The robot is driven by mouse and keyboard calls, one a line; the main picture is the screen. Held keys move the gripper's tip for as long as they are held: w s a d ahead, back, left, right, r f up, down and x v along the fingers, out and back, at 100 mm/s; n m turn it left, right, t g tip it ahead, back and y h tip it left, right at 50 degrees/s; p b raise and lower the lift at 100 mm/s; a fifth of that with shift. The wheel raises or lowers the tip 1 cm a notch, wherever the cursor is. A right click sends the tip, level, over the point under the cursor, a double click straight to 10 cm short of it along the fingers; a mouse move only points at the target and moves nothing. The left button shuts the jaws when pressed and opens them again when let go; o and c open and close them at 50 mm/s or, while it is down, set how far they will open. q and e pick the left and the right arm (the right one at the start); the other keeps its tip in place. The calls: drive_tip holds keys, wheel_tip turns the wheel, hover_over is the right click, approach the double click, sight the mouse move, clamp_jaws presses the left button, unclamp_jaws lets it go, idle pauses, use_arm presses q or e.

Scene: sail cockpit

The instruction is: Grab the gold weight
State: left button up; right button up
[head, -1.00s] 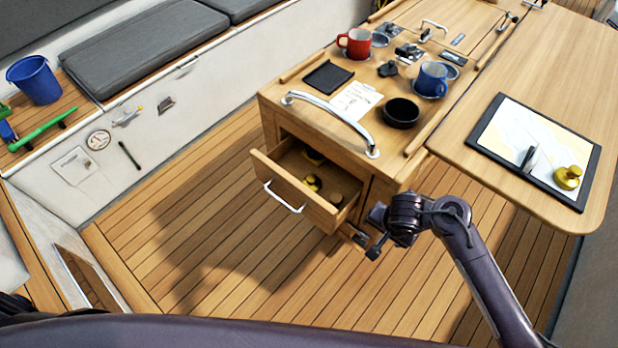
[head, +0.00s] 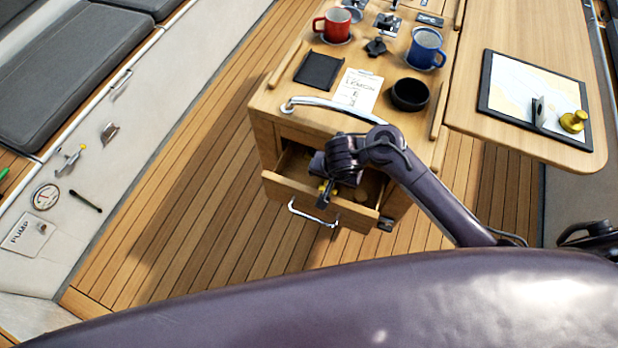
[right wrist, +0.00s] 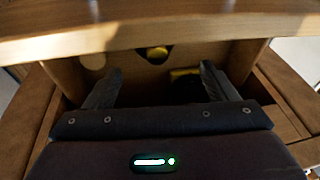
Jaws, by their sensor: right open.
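A gold weight (head: 573,121) with a round knob stands on the chart board at the right of the head view. In the open drawer (head: 355,213), a small gold or yellow thing (head: 328,186) shows beside my right gripper (head: 325,190), partly hidden by it. My right gripper is over the drawer, pointing down into it. In the right wrist view, my right gripper (right wrist: 161,70) is open and empty. A yellow piece (right wrist: 157,52) shows beyond and between its fingers, and another yellow patch (right wrist: 185,73) lies near the right finger. Their full shapes are hidden. My left gripper is not in view.
The counter above the drawer has a metal grab rail (head: 335,107), a black bowl (head: 409,95), a paper card (head: 357,90), a red mug (head: 333,25) and a blue mug (head: 425,50). The drawer handle (head: 312,214) sticks out in front. The plank floor to the left is clear.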

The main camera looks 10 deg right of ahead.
sight(334, 190)
drive_tip(key=f, duration=0.1)
drive_tip(key=d+f+b, duration=0.1)
drive_tip(key=f+b, duration=0.1)
drive_tip(key=shift+w+d+f, duration=0.2)
drive_tip(key=shift+d+f, duration=0.05)
drive_tip(key=shift+f, duration=0.15)
drive_tip(key=x, duration=0.2)
drive_tip(key=shift+w+a+f+b, duration=0.2)
drive_tip(key=shift+a+f+b, duration=0.05)
drive_tip(key=shift+f+b, duration=0.1)
drive_tip(key=shift+w+f, duration=0.15)
drive_tip(key=shift+f, duration=0.25)
drive_tip(key=c, duration=1.3)
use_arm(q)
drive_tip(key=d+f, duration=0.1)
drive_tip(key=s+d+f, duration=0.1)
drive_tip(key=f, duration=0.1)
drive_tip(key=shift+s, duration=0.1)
